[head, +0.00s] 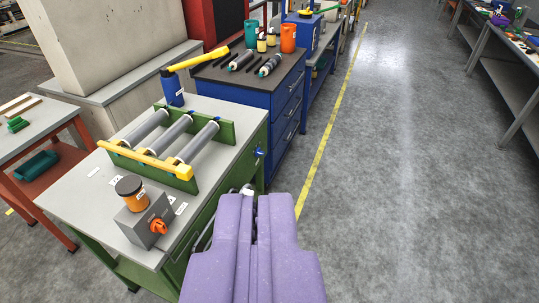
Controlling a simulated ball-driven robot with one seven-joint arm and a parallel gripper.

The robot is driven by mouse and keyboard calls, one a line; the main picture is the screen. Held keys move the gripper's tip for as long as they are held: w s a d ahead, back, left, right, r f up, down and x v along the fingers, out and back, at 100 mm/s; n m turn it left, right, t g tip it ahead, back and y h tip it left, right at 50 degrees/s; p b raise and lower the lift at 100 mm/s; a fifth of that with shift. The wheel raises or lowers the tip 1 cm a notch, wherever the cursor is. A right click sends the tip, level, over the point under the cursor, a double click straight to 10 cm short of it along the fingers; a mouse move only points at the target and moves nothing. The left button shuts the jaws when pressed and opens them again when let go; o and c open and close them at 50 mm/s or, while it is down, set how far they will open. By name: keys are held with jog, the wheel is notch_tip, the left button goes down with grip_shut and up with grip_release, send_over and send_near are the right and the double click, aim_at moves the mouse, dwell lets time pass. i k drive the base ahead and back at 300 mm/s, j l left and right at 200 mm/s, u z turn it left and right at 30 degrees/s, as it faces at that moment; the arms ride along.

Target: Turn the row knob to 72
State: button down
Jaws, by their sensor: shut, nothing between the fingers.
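An orange knob (158,226) sits on the side of a small grey box (146,217) near the front of the grey-topped green bench. It is the only knob I can make out, and its setting is too small to read. My gripper (248,190) shows only in part beyond my purple arm, beside the bench's right edge. It is shut and empty, to the right of the knob and apart from it.
A blue cabinet (284,112) stands behind. The grey floor (420,190) at right is clear.

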aim_at(258, 152)
jog(key=l+u, duration=0.2)
jog(key=l, duration=0.55)
jog(key=i, duration=0.55)
jog(key=i+l+u, duration=0.1)
jog(key=i, duration=0.45)
jog(key=i+l, duration=0.15)
jog(key=i, duration=0.4)
jog(key=i+l, duration=0.1)
jog(key=i, duration=0.4)
jog(key=i+l+u, duration=0.1)
jog(key=i, duration=0.45)
